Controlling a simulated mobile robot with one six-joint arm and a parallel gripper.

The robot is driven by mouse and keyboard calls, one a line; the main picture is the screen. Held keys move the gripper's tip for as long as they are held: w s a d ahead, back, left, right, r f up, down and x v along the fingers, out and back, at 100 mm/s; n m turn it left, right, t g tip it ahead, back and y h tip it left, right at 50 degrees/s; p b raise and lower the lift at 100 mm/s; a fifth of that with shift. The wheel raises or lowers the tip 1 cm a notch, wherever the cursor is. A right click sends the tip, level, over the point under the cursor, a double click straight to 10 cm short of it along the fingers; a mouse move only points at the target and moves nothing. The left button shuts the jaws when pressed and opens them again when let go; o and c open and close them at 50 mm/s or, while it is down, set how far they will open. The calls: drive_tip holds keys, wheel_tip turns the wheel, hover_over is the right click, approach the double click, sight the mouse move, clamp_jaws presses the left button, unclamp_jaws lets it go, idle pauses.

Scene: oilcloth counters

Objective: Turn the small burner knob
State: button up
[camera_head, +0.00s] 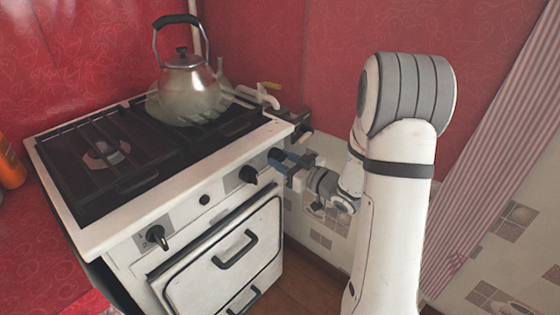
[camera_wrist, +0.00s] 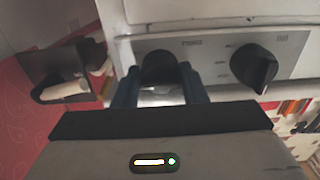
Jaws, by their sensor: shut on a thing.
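The stove (camera_head: 180,210) has black knobs along its pale front panel. My gripper (camera_head: 284,160) is at the panel's right end in the head view. Its blue fingers are shut on a black knob (camera_wrist: 158,66), one finger on each side, as the wrist view shows. This knob shows only partly in the head view (camera_head: 275,154), behind the fingers. A neighbouring black knob (camera_head: 251,175) is free, just left of it; in the wrist view it sits to the right (camera_wrist: 254,66). A further knob (camera_head: 157,237) is at the panel's left. The panel's lettering is too blurred to read for certain.
A kettle (camera_head: 188,85) stands on the stove's rear grate. The oven door with its handle (camera_head: 235,249) is below the panel. An orange bottle (camera_head: 10,163) is at far left.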

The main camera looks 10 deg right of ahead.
drive_tip(key=shift+c, duration=0.6)
drive_tip(key=shift+a, duration=0.3)
drive_tip(key=shift+d+f+n+b, duration=0.2)
drive_tip(key=shift+n+b, duration=0.1)
drive_tip(key=shift+b, duration=0.15)
drive_tip(key=n+b, duration=0.1)
drive_tip(key=b, duration=0.1)
drive_tip(key=n+b, duration=0.1)
drive_tip(key=shift+f+n+b, duration=0.3)
drive_tip(key=shift+b, duration=0.05)
drive_tip(key=n+b, duration=0.5)
drive_tip(key=b, duration=0.1)
drive_tip(key=shift+d+b, duration=0.1)
drive_tip(key=shift+b, duration=0.25)
drive_tip(key=shift+c, duration=0.3)
drive_tip(key=n+b, duration=0.5)
drive_tip(key=b, duration=0.1)
drive_tip(key=shift+n, duration=0.4)
drive_tip(key=shift+r+n+b, duration=0.2)
drive_tip(key=shift+n+b, duration=0.45)
drive_tip(key=shift+n, duration=0.35)
drive_tip(key=shift+r+n+b, duration=0.15)
drive_tip(key=shift+n+b, duration=0.5)
drive_tip(key=shift+n, duration=0.35)
